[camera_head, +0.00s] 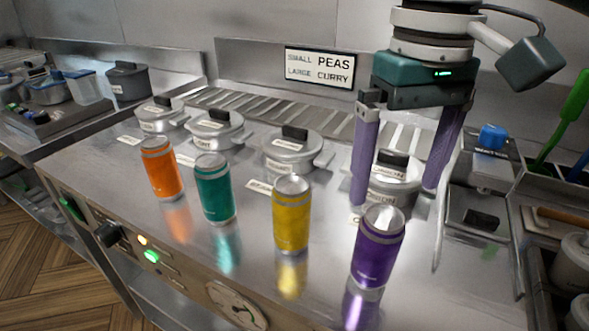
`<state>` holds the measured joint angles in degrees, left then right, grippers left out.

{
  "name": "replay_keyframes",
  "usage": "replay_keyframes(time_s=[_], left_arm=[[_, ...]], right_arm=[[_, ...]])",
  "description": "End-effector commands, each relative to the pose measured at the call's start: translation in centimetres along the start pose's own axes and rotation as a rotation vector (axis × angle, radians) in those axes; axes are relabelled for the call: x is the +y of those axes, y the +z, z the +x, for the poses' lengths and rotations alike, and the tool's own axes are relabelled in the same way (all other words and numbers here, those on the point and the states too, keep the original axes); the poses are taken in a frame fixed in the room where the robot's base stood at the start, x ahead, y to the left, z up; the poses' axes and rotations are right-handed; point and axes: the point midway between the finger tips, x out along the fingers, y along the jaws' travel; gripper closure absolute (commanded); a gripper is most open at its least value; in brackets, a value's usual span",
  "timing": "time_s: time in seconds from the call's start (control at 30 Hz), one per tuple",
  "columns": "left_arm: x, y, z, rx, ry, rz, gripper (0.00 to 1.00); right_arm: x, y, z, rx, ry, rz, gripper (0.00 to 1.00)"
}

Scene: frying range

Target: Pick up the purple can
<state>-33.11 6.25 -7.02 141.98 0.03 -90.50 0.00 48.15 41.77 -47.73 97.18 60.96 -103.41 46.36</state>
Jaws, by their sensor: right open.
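The purple can (378,250) stands upright near the front of the steel range top, at the right end of a row of cans. To its left stand a yellow can (291,222), a teal can (214,190) and an orange can (161,170). My right gripper (396,195) points down with its two purple fingers wide apart. It is empty and appears above and behind the purple can, with a lidded pot (392,172) showing between the fingers. The purple can overlaps the fingers' lower gap in the picture. My left gripper is not in view.
Several lidded pots, such as one (291,152) behind the yellow can, sit behind the cans. A sign (319,66) reads small peas, large curry. Right are a blue-topped container (492,138) and a green-handled utensil (575,105).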

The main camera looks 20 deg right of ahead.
Motion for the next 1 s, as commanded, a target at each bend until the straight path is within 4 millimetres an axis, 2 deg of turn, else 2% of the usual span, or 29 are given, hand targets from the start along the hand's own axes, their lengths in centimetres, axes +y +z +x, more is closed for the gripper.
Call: replay_keyframes(time_s=[0.23,0.47,0.7,1.0], left_arm=[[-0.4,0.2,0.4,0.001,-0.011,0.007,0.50],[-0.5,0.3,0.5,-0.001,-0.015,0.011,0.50],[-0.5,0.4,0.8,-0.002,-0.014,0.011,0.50],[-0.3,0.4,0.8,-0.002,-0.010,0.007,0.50]], right_arm=[[0.1,0.1,3.4,-0.005,0.002,0.009,0.00],[-0.2,0.3,5.5,-0.003,0.002,0.006,0.00],[-0.7,0.8,9.2,-0.003,0.002,0.006,0.00],[-0.7,0.7,9.8,0.000,0.002,0.004,0.00]])
